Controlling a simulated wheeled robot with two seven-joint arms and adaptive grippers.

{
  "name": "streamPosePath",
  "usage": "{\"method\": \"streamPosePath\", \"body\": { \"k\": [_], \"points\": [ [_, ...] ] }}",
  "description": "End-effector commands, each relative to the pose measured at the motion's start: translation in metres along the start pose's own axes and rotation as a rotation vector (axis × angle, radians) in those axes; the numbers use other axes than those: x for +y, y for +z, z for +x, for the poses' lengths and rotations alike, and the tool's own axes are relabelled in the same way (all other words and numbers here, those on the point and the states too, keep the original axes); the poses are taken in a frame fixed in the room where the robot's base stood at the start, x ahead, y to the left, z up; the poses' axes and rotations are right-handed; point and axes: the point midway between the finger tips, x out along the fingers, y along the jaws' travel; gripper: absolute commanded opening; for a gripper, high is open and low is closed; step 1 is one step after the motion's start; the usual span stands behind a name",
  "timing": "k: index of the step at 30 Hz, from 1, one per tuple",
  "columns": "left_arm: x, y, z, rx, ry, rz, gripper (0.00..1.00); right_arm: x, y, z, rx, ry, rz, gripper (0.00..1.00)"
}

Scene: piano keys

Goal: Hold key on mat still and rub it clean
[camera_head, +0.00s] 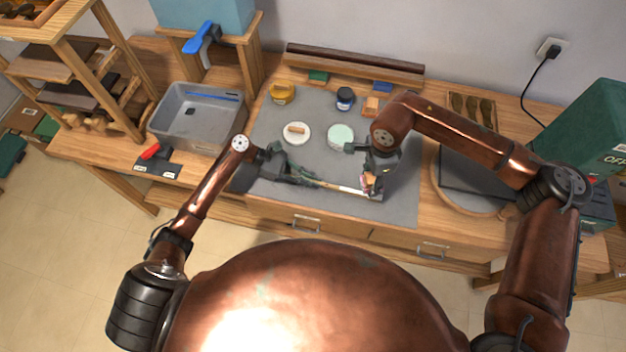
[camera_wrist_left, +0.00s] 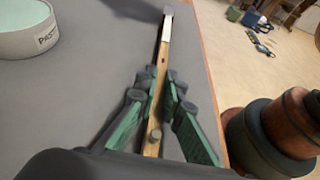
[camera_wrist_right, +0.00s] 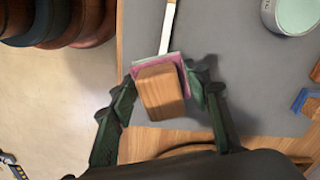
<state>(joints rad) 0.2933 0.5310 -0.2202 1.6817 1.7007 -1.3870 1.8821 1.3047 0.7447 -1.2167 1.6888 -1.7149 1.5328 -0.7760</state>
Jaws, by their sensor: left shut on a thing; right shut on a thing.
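The key (camera_head: 335,186), a long wooden stick with a white end, lies along the front of the grey mat (camera_head: 405,210). My left gripper (camera_wrist_left: 158,105) is shut on the key's wooden part; the white end (camera_wrist_left: 167,32) points away from it. My right gripper (camera_wrist_right: 158,88) is shut on a wooden block (camera_wrist_right: 160,92) with a pink pad (camera_wrist_right: 176,60) under it. In the right wrist view the key's white part (camera_wrist_right: 168,28) runs up to the pad's edge. The block hides what lies beneath it, so I cannot tell how firmly they touch.
A paste tub (camera_head: 341,135) and a white dish (camera_head: 296,133) stand on the mat behind the key. A yellow tin (camera_head: 282,92) and a dark jar (camera_head: 345,98) are further back. A grey bin (camera_head: 170,125) stands left; a dark slab (camera_head: 470,172) lies right.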

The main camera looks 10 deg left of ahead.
Motion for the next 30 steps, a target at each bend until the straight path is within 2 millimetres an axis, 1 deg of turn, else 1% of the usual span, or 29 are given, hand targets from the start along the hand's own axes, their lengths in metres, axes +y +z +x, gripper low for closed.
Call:
{"method": "streamPosePath", "body": {
  "k": [3,4,12,20,23,26,30],
  "points": [
    [0.000,0.000,0.000,0.000,0.000,0.000,0.00,0.000,0.000,0.000,0.000,0.000,0.000,0.25],
    [0.000,0.000,0.000,0.000,0.000,0.000,0.10,0.000,0.000,0.000,0.000,0.000,0.000,0.25],
    [0.000,0.000,0.000,0.000,0.000,0.000,0.28,0.000,0.000,0.000,0.000,0.000,0.000,0.25],
    [0.000,0.000,-0.001,0.001,0.000,-0.001,0.29,0.000,0.000,0.000,0.000,0.000,0.000,0.25],
    [0.000,-0.001,-0.005,0.001,0.001,-0.001,0.29,0.000,0.000,0.000,0.000,0.000,0.000,0.25],
    [0.000,-0.001,-0.017,0.002,0.002,-0.001,0.29,0.000,0.000,0.000,0.000,0.000,0.000,0.25],
    [0.001,-0.002,-0.045,0.004,0.003,-0.002,0.29,0.000,0.000,0.000,0.000,-0.001,0.000,0.25]
  ]
}}
